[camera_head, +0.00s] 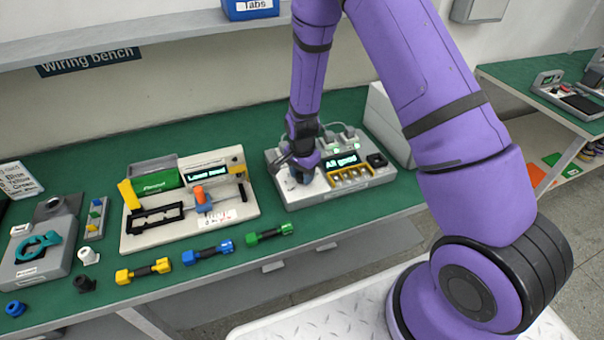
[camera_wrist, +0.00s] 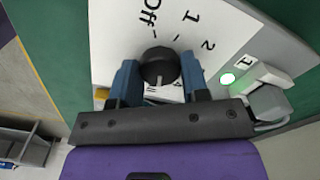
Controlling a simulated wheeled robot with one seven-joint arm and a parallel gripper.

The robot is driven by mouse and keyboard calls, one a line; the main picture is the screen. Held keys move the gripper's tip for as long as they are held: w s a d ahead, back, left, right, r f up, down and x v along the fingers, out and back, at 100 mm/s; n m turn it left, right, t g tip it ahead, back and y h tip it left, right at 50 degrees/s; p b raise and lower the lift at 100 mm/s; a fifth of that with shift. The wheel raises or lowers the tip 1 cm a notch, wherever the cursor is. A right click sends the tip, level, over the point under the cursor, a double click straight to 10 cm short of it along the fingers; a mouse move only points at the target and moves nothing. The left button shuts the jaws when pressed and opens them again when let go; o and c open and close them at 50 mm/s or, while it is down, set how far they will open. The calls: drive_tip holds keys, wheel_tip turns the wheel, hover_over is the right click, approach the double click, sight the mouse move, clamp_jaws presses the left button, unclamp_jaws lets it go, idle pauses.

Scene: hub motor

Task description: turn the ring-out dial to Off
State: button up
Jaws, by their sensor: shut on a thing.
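The ring-out dial is a round black knob (camera_wrist: 158,64) on a pale panel (camera_wrist: 112,35), seen in the wrist view. The panel is printed "Off", "1" and "2" around the knob's far side. A light line on the knob shows on its near side, towards my gripper; the exact setting is hard to read. My gripper (camera_wrist: 160,72) is shut on the knob, one blue finger on each side. In the head view my gripper (camera_head: 303,172) is down on the left part of the grey test box (camera_head: 345,196), hiding the dial. Its display (camera_head: 341,161) reads "All good".
Left of the test box is a fixture (camera_head: 236,213) with an orange-topped lever. Yellow, blue and green connectors (camera_head: 270,233) lie in front. A grey-white box (camera_head: 386,122) stands behind right.

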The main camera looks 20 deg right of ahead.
drive_tip(key=n, duration=0.9)
drive_tip(key=shift+n, duration=0.3)
drive_tip(key=n, duration=1.5)
drive_tip(key=shift+n, duration=0.3)
drive_tip(key=n, duration=0.8)
drive_tip(key=shift+n, duration=2.6)
